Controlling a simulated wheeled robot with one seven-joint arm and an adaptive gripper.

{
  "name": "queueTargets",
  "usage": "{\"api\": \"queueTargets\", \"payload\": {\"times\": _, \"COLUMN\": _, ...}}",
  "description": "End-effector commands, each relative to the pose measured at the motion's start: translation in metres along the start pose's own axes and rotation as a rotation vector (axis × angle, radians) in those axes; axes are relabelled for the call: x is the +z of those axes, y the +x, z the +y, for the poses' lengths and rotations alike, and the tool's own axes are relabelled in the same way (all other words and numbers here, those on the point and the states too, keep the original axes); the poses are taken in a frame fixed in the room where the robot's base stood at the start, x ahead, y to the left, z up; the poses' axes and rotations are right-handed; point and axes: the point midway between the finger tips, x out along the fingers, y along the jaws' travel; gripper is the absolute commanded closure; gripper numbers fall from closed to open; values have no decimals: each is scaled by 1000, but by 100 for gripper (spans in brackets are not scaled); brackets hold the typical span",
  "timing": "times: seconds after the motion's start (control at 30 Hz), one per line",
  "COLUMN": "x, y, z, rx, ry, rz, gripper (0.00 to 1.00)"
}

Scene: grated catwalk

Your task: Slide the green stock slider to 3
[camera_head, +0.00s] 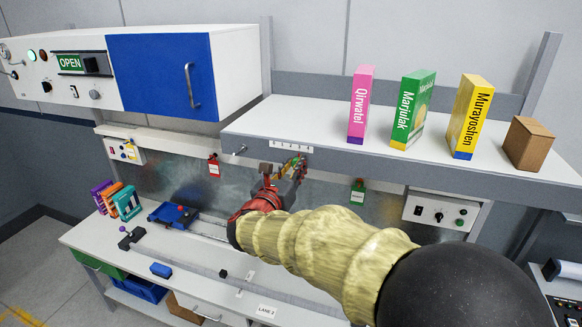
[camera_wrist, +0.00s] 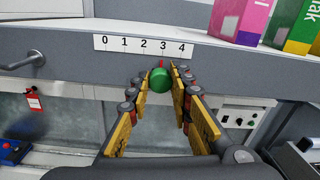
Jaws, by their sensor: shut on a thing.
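The green stock slider knob (camera_wrist: 160,80) sits on the front edge of the shelf, below a white scale strip (camera_wrist: 143,47) marked 0 to 4. A small red pointer (camera_wrist: 161,63) shows just above the knob, under the 3. My gripper (camera_wrist: 162,77) has its yellow-padded fingers on both sides of the knob and is shut on it. In the head view my gripper (camera_head: 293,167) is at the shelf's front edge, below the scale strip (camera_head: 291,146). The fingers mostly hide the knob there.
Pink, green and yellow boxes (camera_head: 361,105) and a brown carton (camera_head: 527,144) stand on the shelf above. A grey handle (camera_wrist: 22,60) juts out left of the scale. A red tag (camera_wrist: 33,99) hangs below it. A control box (camera_head: 439,211) is mounted at right.

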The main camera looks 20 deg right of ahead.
Motion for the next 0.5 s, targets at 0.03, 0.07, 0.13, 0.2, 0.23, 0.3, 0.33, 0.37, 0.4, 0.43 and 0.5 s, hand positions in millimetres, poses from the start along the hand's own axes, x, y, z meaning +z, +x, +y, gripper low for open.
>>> {"api": "queueTargets", "payload": {"times": 0.03, "x": 0, "y": 0, "z": 0, "rx": 0, "ry": -1, "rz": 0, "gripper": 100}}
{"api": "queueTargets", "payload": {"times": 0.07, "x": 0, "y": 0, "z": 0, "rx": 0, "ry": -1, "rz": 0, "gripper": 78}}
{"api": "queueTargets", "payload": {"times": 0.13, "x": 0, "y": 0, "z": 0, "rx": 0, "ry": -1, "rz": 0, "gripper": 74}}
{"api": "queueTargets", "payload": {"times": 0.2, "x": 0, "y": 0, "z": 0, "rx": 0, "ry": -1, "rz": 0, "gripper": 70}}
{"api": "queueTargets", "payload": {"times": 0.23, "x": 0, "y": 0, "z": 0, "rx": 0, "ry": -1, "rz": 0, "gripper": 68}}
{"api": "queueTargets", "payload": {"times": 0.3, "x": 0, "y": 0, "z": 0, "rx": 0, "ry": -1, "rz": 0, "gripper": 64}}
{"api": "queueTargets", "payload": {"times": 0.33, "x": 0, "y": 0, "z": 0, "rx": 0, "ry": -1, "rz": 0, "gripper": 62}}
{"api": "queueTargets", "payload": {"times": 0.37, "x": 0, "y": 0, "z": 0, "rx": 0, "ry": -1, "rz": 0, "gripper": 61}}
{"api": "queueTargets", "payload": {"times": 0.4, "x": 0, "y": 0, "z": 0, "rx": 1, "ry": -1, "rz": 0, "gripper": 59}}
{"api": "queueTargets", "payload": {"times": 0.43, "x": 0, "y": 0, "z": 0, "rx": 1, "ry": -1, "rz": 0, "gripper": 59}}
{"api": "queueTargets", "payload": {"times": 0.5, "x": 0, "y": 0, "z": 0, "rx": 1, "ry": -1, "rz": 0, "gripper": 59}}
